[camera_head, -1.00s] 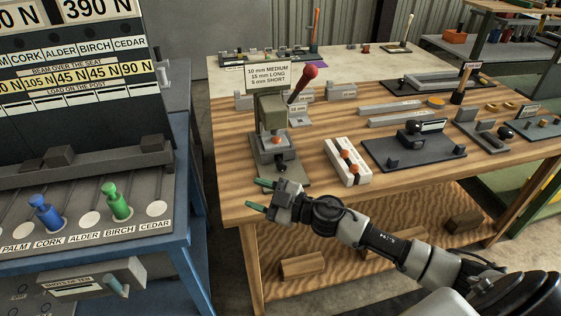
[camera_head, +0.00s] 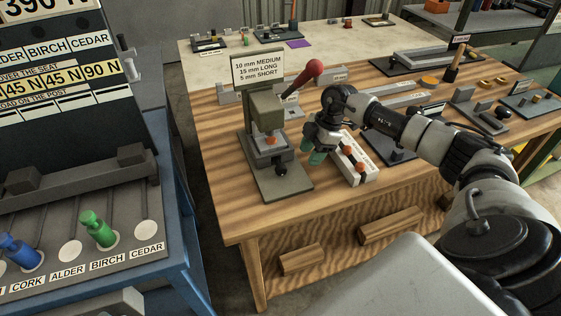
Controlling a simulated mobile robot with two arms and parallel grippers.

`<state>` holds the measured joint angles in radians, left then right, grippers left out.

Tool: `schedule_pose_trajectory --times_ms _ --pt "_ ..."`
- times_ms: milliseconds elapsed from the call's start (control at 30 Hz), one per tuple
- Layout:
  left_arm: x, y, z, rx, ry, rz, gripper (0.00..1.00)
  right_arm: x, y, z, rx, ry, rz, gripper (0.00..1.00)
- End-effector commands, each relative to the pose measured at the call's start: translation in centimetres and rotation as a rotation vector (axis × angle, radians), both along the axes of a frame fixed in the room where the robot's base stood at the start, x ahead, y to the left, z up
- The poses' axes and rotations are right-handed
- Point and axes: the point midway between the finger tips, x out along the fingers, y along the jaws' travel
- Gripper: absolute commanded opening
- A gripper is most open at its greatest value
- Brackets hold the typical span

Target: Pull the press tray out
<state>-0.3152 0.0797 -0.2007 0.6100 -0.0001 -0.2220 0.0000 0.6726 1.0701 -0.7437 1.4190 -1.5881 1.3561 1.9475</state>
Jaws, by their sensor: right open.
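The press (camera_head: 262,112) stands on the wooden bench, grey-green, with a red-knobbed lever (camera_head: 305,78) raised to the right. Its grey tray (camera_head: 270,157) sits low in the press with an orange piece (camera_head: 271,140) on it and a small dark knob (camera_head: 281,168) at its front. My right gripper (camera_head: 312,153) points down just right of the tray, with green fingertips. My left gripper is out of view.
A white block with orange pegs (camera_head: 352,160) stands close beside my right gripper. A sign (camera_head: 257,66) stands above the press. A blue stand with green (camera_head: 98,229) and blue pegs is at left. Bare bench top lies in front of the press.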

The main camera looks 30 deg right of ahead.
Motion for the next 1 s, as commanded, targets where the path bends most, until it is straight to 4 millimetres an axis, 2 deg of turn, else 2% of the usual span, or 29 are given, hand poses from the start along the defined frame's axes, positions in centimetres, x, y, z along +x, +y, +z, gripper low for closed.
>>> schedule_pose_trajectory --times_ms 67,167,333,433,567,900,1000 --pt "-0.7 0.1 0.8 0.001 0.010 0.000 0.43 0.5 2.0 0.4 0.004 -0.003 0.006 0.47" --pt "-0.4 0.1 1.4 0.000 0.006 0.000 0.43 1.0 4.1 0.4 0.004 -0.003 0.005 0.47" --pt "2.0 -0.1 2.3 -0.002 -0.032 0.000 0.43 1.8 7.3 0.3 0.003 -0.004 0.004 0.47" --pt "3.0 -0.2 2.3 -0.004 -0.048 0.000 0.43 1.8 7.7 -1.3 0.003 0.000 0.000 0.47" --pt "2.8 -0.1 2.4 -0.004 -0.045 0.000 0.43 1.9 8.0 -2.3 0.003 -0.002 0.000 0.47" --pt "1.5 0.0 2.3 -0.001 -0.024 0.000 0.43 2.0 8.2 -2.8 0.002 -0.003 0.001 0.47" --pt "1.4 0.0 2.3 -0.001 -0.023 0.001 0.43 2.0 8.2 -2.8 0.002 -0.003 0.001 0.33"
